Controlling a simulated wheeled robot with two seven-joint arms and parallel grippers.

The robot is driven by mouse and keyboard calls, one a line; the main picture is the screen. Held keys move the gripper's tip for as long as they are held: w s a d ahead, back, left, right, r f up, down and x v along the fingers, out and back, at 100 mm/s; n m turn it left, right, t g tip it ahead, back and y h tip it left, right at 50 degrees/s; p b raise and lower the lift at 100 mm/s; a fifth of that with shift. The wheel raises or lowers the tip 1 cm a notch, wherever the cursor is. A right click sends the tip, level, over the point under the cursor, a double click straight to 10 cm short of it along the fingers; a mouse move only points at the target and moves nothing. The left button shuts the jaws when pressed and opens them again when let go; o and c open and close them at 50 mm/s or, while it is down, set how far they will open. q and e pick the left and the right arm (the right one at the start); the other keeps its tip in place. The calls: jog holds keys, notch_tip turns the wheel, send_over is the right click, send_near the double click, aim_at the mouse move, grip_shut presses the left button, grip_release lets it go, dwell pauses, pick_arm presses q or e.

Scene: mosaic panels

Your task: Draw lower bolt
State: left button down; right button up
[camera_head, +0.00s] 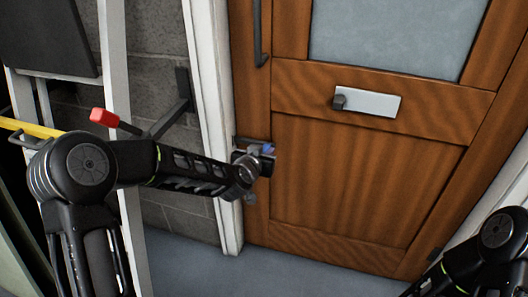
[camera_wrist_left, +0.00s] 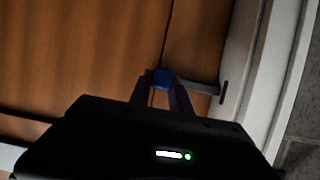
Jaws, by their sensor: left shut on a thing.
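The wooden door (camera_head: 360,190) stands closed in its pale frame in the head view. My left gripper (camera_head: 264,153) is at the door's lower left edge, beside the frame. In the left wrist view my left gripper (camera_wrist_left: 160,92) is shut on the blue knob (camera_wrist_left: 161,78) of the lower bolt. The bolt's grey bar (camera_wrist_left: 200,88) runs from the knob across to a dark bracket on the frame side. In the head view the gripper hides most of the bolt. My right arm shows at the lower right, its gripper out of view.
A vertical dark handle (camera_head: 260,35) is higher on the door's left side. A pale plate (camera_head: 368,103) with a dark knob sits mid-door. Left of the frame, a lever with a red grip (camera_head: 104,117) stands out by the block wall. The grey floor (camera_head: 270,275) below is clear.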

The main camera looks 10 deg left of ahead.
pick_arm(q)
jog(key=shift+d, duration=0.1)
jog(key=d, duration=0.2)
jog(key=d+p, duration=0.1)
jog(key=d, duration=0.2)
jog(key=shift+s+d+r, duration=0.1)
jog(key=shift+s+d, duration=0.1)
jog(key=shift+d, duration=0.4)
jog(key=c, duration=1.2)
grip_release()
jog(key=shift+d, duration=0.1)
